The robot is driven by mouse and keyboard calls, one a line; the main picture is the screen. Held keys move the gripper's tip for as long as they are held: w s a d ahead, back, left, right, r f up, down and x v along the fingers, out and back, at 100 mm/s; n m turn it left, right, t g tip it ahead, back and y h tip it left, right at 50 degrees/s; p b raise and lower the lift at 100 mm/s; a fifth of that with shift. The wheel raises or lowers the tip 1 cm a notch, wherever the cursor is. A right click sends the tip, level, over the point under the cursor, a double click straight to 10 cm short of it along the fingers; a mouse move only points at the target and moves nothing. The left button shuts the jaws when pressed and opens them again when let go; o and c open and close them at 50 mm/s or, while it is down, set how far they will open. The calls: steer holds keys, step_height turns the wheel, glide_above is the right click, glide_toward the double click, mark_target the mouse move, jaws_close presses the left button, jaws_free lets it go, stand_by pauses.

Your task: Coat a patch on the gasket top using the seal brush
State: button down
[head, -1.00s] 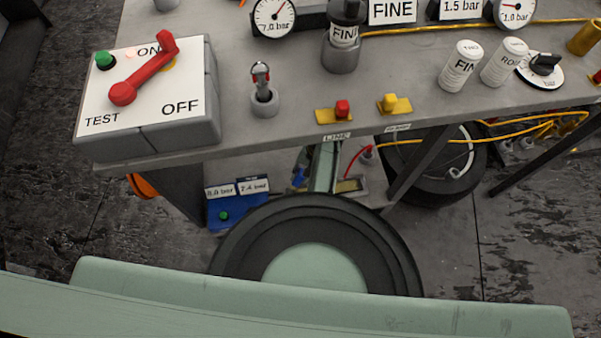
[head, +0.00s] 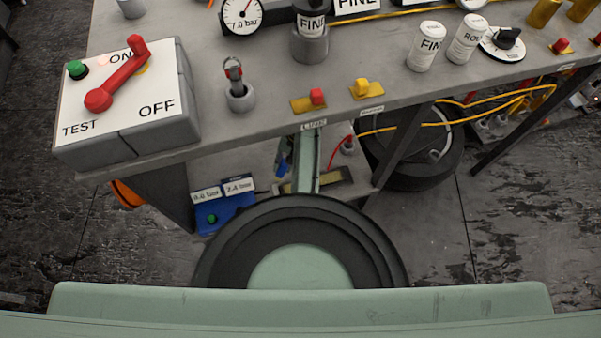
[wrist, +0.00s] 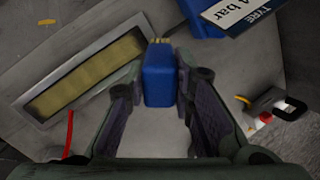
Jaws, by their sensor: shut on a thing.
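My gripper (wrist: 155,92) is shut on the seal brush (wrist: 158,80), a blue block with short tan bristles at its far end. The gasket (wrist: 85,75) is a dull yellow strip in a pale metal frame, left of the brush in the wrist view. The bristles are just off the frame's right end; I cannot tell their height above the shelf. In the head view the blue brush (head: 281,168) shows small beside my pale green arm, under the bench. The gasket (head: 325,179) is partly hidden there by my arm.
A blue box (head: 232,211) with bar labels stands left on the lower shelf. A red cable (head: 338,150) runs beside the gasket. The bench top (head: 200,165) overhangs the shelf, with a dark leg (head: 395,155) at right. A black tyre (head: 430,170) lies behind that leg.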

steer(key=shift+s+d+f, duration=0.55)
steer(key=shift+s+d, duration=0.25)
steer(key=shift+s, duration=0.1)
steer(key=shift+w, duration=0.1)
